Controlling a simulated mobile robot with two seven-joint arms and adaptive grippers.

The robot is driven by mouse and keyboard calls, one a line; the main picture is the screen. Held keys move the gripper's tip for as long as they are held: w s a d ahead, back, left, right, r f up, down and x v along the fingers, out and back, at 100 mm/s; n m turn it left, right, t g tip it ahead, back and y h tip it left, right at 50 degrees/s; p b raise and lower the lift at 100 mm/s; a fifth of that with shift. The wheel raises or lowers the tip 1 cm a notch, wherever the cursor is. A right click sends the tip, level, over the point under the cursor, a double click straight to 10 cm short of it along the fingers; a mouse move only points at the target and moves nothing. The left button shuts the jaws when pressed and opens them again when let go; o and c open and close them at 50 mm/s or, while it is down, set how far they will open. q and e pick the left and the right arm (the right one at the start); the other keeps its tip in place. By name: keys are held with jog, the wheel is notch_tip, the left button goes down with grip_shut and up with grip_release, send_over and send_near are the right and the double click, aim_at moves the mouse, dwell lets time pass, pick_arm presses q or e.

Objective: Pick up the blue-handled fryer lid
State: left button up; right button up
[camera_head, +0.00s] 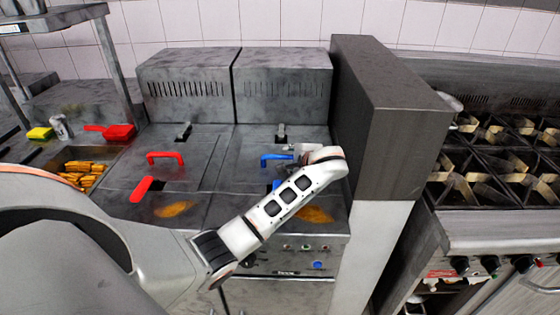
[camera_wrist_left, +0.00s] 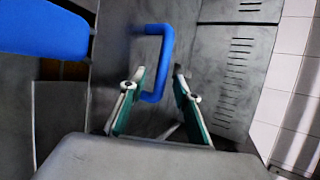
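The fryer lid (camera_head: 250,138) is a grey metal plate on the right-hand fryer, with a blue bar handle (camera_head: 272,159) on top. My left gripper (camera_head: 292,150) is at the right end of this handle, and my arm hides part of the lid. In the left wrist view the blue handle (camera_wrist_left: 167,45) stands upright in the picture. The left gripper (camera_wrist_left: 158,78) is open there, with its two green-padded fingers apart and the handle's lower end showing between them. Whether they touch it I cannot tell. My right gripper is not in view.
A red-handled lid (camera_head: 165,157) covers the left fryer. A red basket handle (camera_head: 141,189) and a blue basket handle (camera_wrist_left: 40,30) stick out in front. A tall dark panel (camera_head: 390,110) stands right of the fryers, beside the gas burners (camera_head: 490,180).

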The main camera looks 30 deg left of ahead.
pick_arm(q)
grip_shut()
jog(key=shift+r, duration=0.1)
jog(key=shift+r, duration=0.1)
